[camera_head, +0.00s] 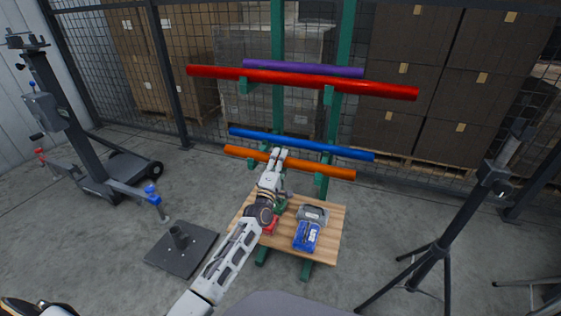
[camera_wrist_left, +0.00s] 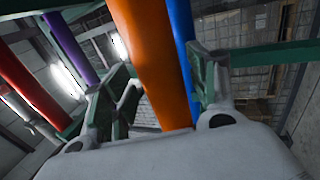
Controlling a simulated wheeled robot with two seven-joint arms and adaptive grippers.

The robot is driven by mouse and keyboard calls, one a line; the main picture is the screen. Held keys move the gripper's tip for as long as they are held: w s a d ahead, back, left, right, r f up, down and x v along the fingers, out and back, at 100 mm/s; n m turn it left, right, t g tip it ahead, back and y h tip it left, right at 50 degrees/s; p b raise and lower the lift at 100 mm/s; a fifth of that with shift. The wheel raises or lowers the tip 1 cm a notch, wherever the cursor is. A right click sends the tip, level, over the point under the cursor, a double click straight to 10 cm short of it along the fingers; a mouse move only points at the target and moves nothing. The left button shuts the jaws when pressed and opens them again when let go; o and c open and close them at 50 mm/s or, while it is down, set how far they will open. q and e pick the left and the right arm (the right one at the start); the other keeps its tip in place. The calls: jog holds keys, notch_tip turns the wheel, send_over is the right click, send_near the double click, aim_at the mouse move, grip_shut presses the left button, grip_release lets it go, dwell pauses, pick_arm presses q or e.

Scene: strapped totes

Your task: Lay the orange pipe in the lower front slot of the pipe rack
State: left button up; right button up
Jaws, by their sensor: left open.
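The orange pipe (camera_head: 333,171) lies roughly level at the lower front of the green pipe rack (camera_head: 277,40), in front of the blue pipe (camera_head: 350,153). My left gripper (camera_head: 279,153) is at the orange pipe, left of its middle. In the left wrist view the orange pipe (camera_wrist_left: 152,60) runs between the open fingers of my left gripper (camera_wrist_left: 163,95), with the blue pipe (camera_wrist_left: 185,45) beside it. Whether the fingers touch the orange pipe, and whether it fully rests on the rack arms, I cannot tell. My right gripper is not in view.
A red pipe (camera_head: 360,87) and a purple pipe (camera_head: 310,67) lie higher on the rack. A wooden table (camera_head: 328,238) below carries a blue item (camera_head: 307,236) and tools. A black tripod stand (camera_head: 440,245) is at right, a lifting stand (camera_head: 70,130) at left.

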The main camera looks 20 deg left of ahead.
pick_arm(q)
jog(key=shift+s, duration=0.1)
jog(key=v, duration=1.1)
jog(key=shift+s, duration=0.3)
jog(key=shift+f+m, duration=0.1)
jog(key=shift+m, duration=0.2)
dwell(0.5)
